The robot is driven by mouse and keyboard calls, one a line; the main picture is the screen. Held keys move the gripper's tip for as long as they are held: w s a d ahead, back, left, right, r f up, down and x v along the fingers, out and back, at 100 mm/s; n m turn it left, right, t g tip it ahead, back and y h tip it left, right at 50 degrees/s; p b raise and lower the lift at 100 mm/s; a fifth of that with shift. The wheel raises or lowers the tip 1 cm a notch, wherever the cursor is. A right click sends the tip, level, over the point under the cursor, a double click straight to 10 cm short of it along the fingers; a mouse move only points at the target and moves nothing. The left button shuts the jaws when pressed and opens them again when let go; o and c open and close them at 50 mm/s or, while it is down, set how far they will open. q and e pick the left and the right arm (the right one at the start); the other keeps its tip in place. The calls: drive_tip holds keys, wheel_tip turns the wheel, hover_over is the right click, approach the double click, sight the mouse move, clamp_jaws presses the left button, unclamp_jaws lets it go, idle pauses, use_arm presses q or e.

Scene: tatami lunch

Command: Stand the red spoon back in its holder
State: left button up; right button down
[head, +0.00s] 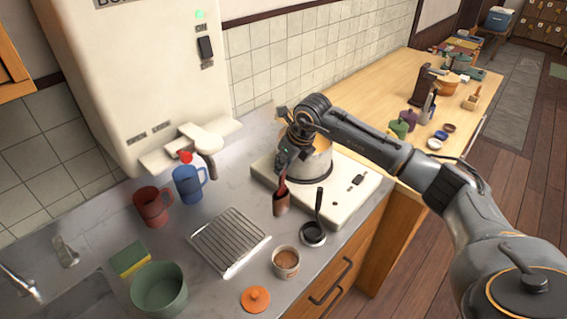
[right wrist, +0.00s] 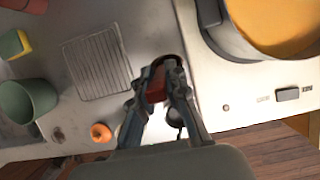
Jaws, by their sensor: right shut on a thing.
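My right gripper (head: 284,162) is shut on the red spoon (head: 282,187), just in front of the pot and above the brown holder (head: 281,205). The holder stands upright on the counter by the stove's front left edge. The spoon's lower part is at the holder's mouth; I cannot tell how deep it reaches inside. In the right wrist view the red spoon (right wrist: 156,84) shows between the fingers, and the holder's dark rim shows partly behind them. My left gripper is not in view.
A black ladle (head: 313,232) rests right of the holder. The pot (head: 308,165) sits on the white stove (head: 345,190). A wire rack (head: 230,240), a cup with brown contents (head: 286,262) and an orange lid (head: 255,299) are nearby. Red (head: 152,207) and blue (head: 188,184) mugs stand left.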

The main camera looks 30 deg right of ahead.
sight(284, 182)
wheel_tip(284, 182, down, 3)
drive_tip(key=shift+b, duration=0.9)
drive_tip(key=shift+f+b, duration=0.3)
drive_tip(key=shift+f, duration=0.05)
drive_tip(key=shift+f+b, duration=0.7)
drive_tip(key=shift+f, duration=0.1)
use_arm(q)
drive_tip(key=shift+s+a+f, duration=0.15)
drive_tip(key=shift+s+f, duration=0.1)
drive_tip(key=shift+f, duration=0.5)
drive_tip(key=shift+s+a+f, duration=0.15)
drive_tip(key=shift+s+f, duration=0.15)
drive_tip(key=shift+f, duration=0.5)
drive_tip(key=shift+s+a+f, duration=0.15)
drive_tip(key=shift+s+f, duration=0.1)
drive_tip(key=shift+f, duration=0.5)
use_arm(e)
drive_tip(key=shift+f, duration=0.1)
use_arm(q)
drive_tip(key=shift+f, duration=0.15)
use_arm(e)
drive_tip(key=shift+f, duration=0.1)
use_arm(q)
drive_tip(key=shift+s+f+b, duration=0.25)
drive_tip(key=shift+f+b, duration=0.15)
drive_tip(key=shift+b, duration=0.15)
use_arm(e)
drive_tip(key=shift+f, duration=0.45)
